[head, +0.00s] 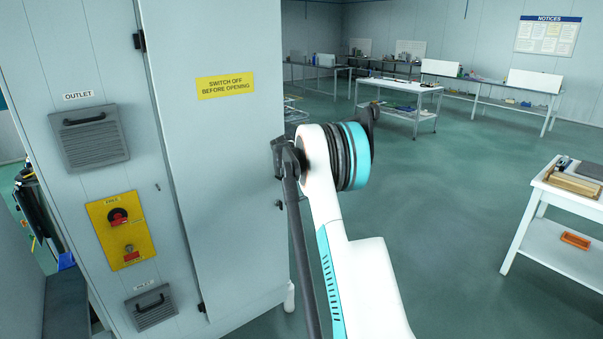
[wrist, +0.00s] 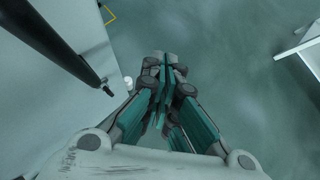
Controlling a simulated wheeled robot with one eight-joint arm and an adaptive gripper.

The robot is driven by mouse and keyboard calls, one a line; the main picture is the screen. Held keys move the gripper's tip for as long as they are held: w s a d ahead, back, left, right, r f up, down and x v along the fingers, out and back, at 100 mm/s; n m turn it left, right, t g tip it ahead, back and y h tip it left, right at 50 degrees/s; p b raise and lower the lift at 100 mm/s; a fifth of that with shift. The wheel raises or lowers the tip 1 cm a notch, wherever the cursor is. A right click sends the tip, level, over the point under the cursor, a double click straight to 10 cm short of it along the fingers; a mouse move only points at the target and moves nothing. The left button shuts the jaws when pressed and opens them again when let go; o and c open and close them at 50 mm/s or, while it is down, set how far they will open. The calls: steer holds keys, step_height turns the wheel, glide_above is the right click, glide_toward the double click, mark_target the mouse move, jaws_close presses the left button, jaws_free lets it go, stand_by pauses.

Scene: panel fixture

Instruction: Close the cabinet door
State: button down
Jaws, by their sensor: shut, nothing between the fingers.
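The cabinet door (head: 225,150) is a tall pale panel with a yellow "switch off before opening" label in the head view. Dark hinges show on its left side, and a small dark fitting sits at its right edge. I cannot tell how far it stands from closed. In the wrist view a pale panel (wrist: 60,110) fills the left side; I cannot tell which face it is. My gripper (wrist: 165,68) is shut and empty, over the floor to the right of that panel. In the head view my wrist is right of the door's free edge and hides the fingers.
A dark rod (head: 305,265) runs beside my arm and shows at upper left in the wrist view (wrist: 55,45). A yellow switch plate (head: 122,230) and vents are left of the door. A white bench (head: 560,195) stands at right. Open floor lies between.

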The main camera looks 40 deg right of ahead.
steer(key=s+r+p, duration=0.1)
steer(key=s+r, duration=0.5)
steer(key=shift+s+a+r, duration=0.15)
steer(key=shift+s+a, duration=0.05)
steer(key=shift+a, duration=0.1)
